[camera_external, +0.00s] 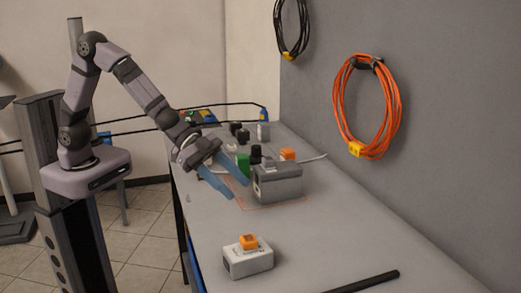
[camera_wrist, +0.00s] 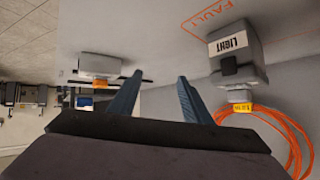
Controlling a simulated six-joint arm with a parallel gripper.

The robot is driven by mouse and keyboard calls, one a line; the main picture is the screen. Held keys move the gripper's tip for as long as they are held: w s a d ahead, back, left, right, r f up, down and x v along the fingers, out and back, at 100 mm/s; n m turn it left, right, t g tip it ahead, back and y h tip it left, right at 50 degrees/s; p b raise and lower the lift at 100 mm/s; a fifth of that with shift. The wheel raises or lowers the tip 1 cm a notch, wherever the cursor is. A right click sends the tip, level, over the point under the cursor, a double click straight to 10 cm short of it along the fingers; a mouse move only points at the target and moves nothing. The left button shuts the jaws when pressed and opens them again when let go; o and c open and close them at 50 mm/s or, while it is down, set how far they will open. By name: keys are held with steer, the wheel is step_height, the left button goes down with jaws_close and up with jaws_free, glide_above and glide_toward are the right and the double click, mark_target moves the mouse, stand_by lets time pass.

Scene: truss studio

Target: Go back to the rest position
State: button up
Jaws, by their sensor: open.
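My gripper (camera_external: 236,189) has its two blue fingers spread apart, with nothing between them. It hangs above the grey table at the left side of a grey box (camera_external: 278,184). In the wrist view, the fingers of my gripper (camera_wrist: 160,76) point up the picture and the gap is empty. The grey box (camera_wrist: 236,62), labelled LIGHT, shows there at the right, apart from the fingers. My arm is stretched out from its base over the table.
A white box (camera_external: 248,263) with an orange top (camera_external: 248,241) stands in front. A black bar (camera_external: 365,282) lies at the near edge. Several small items crowd the back. An orange cable coil (camera_external: 346,105) and a black one (camera_external: 279,27) hang on the wall.

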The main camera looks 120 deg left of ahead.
steer(key=s+g+p, duration=0.1)
steer(key=s, duration=0.4)
steer(key=s+f+n+g+y, duration=0.1)
steer(key=s+g, duration=0.1)
steer(key=s, duration=0.2)
steer(key=s+f+n+g+p, duration=0.1)
steer(key=s+g, duration=0.1)
steer(key=s, duration=0.3)
steer(key=shift+s+d+y+p, duration=0.3)
steer(key=shift+y, duration=0.1)
steer(key=s+d+g+h+p, duration=0.1)
steer(key=s+d+g, duration=0.2)
steer(key=s, duration=0.6)
steer(key=s+d+g+p, duration=0.1)
steer(key=s+d+g, duration=0.2)
steer(key=s, duration=0.6)
step_height(320, 180, down, 9)
steer(key=b, duration=0.7)
steer(key=shift+a+r+n+b, duration=0.15)
steer(key=shift+n+b, duration=0.15)
steer(key=shift+b, duration=0.05)
stand_by(2.9)
